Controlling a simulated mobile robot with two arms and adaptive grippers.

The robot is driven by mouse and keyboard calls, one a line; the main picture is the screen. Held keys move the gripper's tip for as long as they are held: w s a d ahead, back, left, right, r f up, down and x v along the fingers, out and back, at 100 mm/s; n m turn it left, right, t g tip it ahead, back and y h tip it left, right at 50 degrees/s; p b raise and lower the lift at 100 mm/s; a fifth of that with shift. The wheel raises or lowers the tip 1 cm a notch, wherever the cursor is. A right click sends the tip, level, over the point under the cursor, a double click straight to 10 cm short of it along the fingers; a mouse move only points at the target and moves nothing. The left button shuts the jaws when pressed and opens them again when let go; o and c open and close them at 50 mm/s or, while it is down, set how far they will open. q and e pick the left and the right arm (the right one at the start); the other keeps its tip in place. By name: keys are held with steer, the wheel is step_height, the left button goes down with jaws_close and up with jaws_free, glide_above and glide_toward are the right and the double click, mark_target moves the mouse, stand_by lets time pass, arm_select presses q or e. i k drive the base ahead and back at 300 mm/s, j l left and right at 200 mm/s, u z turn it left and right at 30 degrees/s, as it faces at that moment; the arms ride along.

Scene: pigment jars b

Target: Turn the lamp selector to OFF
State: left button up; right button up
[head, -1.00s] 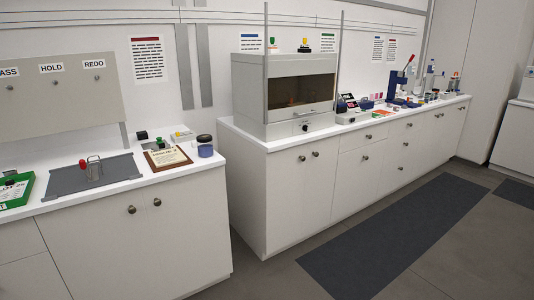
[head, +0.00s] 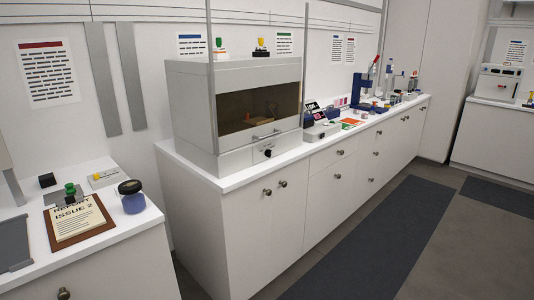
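A grey box-shaped cabinet (head: 190,105) with a dark tinted front window (head: 240,108) stands on the white counter. A small black knob (head: 267,153) sits on its lower front panel, below the window's handle; it may be the lamp selector, but its markings and setting are too small to read. A green-topped piece (head: 219,46) and a yellow-topped piece (head: 261,45) show above the cabinet. Neither of my grippers is in view.
A nearer counter at left holds a clipboard (head: 77,222) and a blue jar with a black lid (head: 132,198). Blue apparatus (head: 364,90) and small items stand farther along the cabinet's counter. Dark mats (head: 380,240) lie on open floor at right.

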mark_target(268, 152)
steer(key=i+l+u, duration=0.1)
steer(key=i+l, duration=0.2)
steer(key=i+l+u, duration=0.1)
steer(key=i+l, duration=0.2)
steer(key=l, duration=0.15)
steer(key=i+l+u, duration=0.1)
steer(key=i+l, duration=0.2)
steer(key=i+l+u, duration=0.15)
steer(key=l, duration=0.35)
steer(key=i+l+u, duration=0.1)
steer(key=i+l, duration=0.25)
steer(key=l, duration=0.15)
